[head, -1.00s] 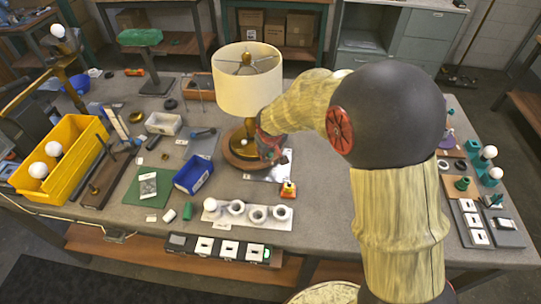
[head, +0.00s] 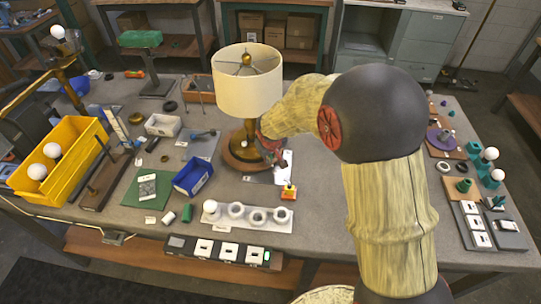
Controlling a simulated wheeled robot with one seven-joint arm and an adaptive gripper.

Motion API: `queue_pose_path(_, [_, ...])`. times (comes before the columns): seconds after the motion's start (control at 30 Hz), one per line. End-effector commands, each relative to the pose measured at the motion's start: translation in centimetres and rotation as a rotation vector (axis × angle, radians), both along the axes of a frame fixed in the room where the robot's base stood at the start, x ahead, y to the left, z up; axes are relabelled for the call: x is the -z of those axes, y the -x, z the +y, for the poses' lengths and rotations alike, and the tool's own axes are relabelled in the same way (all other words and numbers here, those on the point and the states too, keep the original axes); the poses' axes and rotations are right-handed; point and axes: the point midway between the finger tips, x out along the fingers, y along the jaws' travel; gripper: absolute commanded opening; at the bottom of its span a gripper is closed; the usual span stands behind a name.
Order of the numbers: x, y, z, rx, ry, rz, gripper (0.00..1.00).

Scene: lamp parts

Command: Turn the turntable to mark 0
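The turntable (head: 232,160) is a round brown wooden disc near the middle of the table. A lamp with a cream shade (head: 247,85) and a brass stem (head: 250,128) stands upright on it. My gripper (head: 272,157) is low at the right edge of the turntable, close to the lamp's base. I cannot tell if it touches the disc. Its fingers are small, dark and partly hidden by my own wrist. A light plate (head: 262,178) with markings lies under and beside the turntable. The number marks are too small to read.
In front are a blue bin (head: 193,175), a white holder with rings (head: 246,217) and a small yellow and red block (head: 288,192). A yellow bin with bulbs (head: 62,160) is at the left. Lamp parts (head: 490,155) stand at the right.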

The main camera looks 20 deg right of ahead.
Motion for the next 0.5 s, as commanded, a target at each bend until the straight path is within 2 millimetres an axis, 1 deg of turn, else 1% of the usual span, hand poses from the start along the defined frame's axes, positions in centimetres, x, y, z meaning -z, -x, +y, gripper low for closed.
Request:
queue_pose_path(0.03, [0.0,0.0,0.0,0.0,0.0,0.0,0.09])
queue_pose_path(0.2, [0.0,0.01,0.0,0.0,0.0,0.0,0.0])
queue_pose_path(0.5, [0.0,0.0,0.0,0.0,0.0,0.0,0.0])
